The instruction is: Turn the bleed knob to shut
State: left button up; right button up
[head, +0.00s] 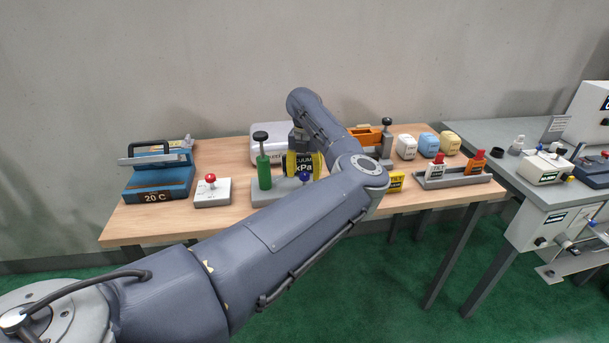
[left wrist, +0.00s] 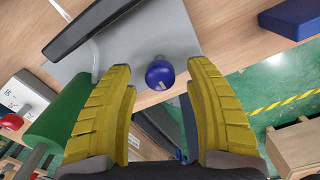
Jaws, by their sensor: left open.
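A round blue knob (left wrist: 160,73), which I take to be the bleed knob, sits on the pale grey base of the vacuum unit (left wrist: 165,25). In the head view the knob (head: 305,177) shows small at the unit's front, by the display (head: 299,170) reading "VACUUM" and "kPa". My left gripper (left wrist: 160,70) has its yellow fingers spread wide, with the knob seen between their tips; I cannot see contact with either finger. In the head view the left gripper (head: 303,164) is above the unit, partly covering the display. My right gripper is not in view.
A green cylinder (head: 264,172) with a black top stands left of the gripper. A red-knobbed box (head: 212,191) and the blue "20 C" unit (head: 158,178) are further left. The table's front edge is close.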

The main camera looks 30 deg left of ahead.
aim_at(304, 173)
pick_arm(q)
notch_tip(304, 173, up, 11)
dwell(0.5)
jog(key=shift+r, duration=0.1)
